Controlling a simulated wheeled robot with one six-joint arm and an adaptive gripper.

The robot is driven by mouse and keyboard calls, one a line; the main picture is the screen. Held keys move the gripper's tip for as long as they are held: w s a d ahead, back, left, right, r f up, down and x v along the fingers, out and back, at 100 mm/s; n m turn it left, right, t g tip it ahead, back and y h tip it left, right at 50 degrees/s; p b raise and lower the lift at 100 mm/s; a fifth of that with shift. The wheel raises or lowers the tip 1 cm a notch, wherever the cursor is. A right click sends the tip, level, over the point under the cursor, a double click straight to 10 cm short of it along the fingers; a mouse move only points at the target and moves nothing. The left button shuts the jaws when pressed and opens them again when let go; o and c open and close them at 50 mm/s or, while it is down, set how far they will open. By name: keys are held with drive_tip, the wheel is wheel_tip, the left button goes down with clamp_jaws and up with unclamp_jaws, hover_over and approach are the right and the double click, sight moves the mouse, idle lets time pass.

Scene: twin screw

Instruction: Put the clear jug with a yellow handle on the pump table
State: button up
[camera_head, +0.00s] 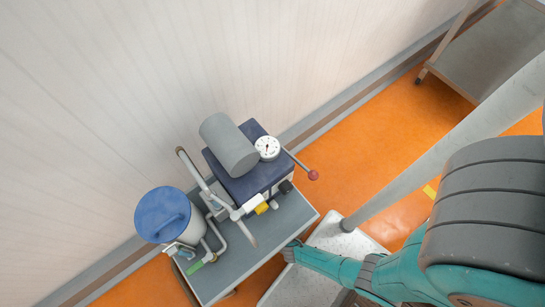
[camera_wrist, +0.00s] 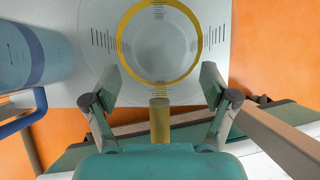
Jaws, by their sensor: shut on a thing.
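The clear jug shows in the wrist view, seen from above, with a yellow ring (camera_wrist: 121,45), dark measuring marks on its see-through wall and a yellow handle (camera_wrist: 159,122) pointing towards me. My gripper (camera_wrist: 162,84) is shut on the jug, with one finger on each side of the handle. The exact contact is hard to see. A pale grey surface lies below the jug; I cannot tell whether the jug touches it. The pump table (camera_head: 226,273) stands against the wall in the head view. The jug cannot be made out in the head view.
The pump table carries a blue-lidded canister (camera_head: 163,214), a dark blue pump box with a grey cylinder (camera_head: 228,145), a gauge (camera_head: 267,147) and a red-knobbed lever (camera_head: 313,174). Its front part is partly bare. A blue cylinder (camera_wrist: 30,55) stands left of the jug.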

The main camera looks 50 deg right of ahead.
drive_tip(key=shift+w, duration=0.1)
idle(0.3)
drive_tip(key=o, duration=1.1)
drive_tip(key=shift+f, duration=0.2)
drive_tip(key=shift+v, duration=5.45)
